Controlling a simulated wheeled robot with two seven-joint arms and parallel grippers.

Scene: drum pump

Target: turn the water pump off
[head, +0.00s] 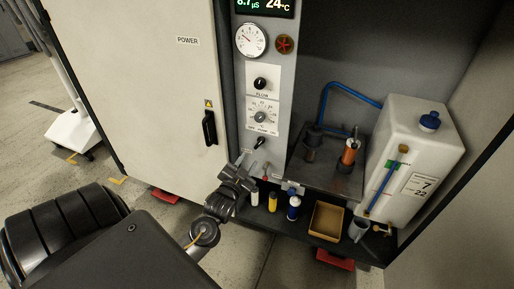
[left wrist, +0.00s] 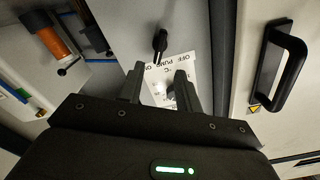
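The grey control panel (head: 258,180) has a small black pump switch lever (head: 259,142) below a white dial plate. In the left wrist view the lever (left wrist: 160,42) sits beside the OFF/PUMP/ON lettering (left wrist: 169,60), beyond the fingertips. My left gripper (head: 252,164) is in front of the lower panel, just below the lever in the head view. Contact with the lever does not show. My right gripper is not in view.
A black flow knob (head: 260,83), gauge (head: 251,40) and red handwheel (head: 285,44) are above. A closed cabinet door (head: 150,90) with a black handle (head: 209,128) stands left. Small bottles (head: 272,202), a tan tray (head: 326,221) and a white tank (head: 415,150) are right.

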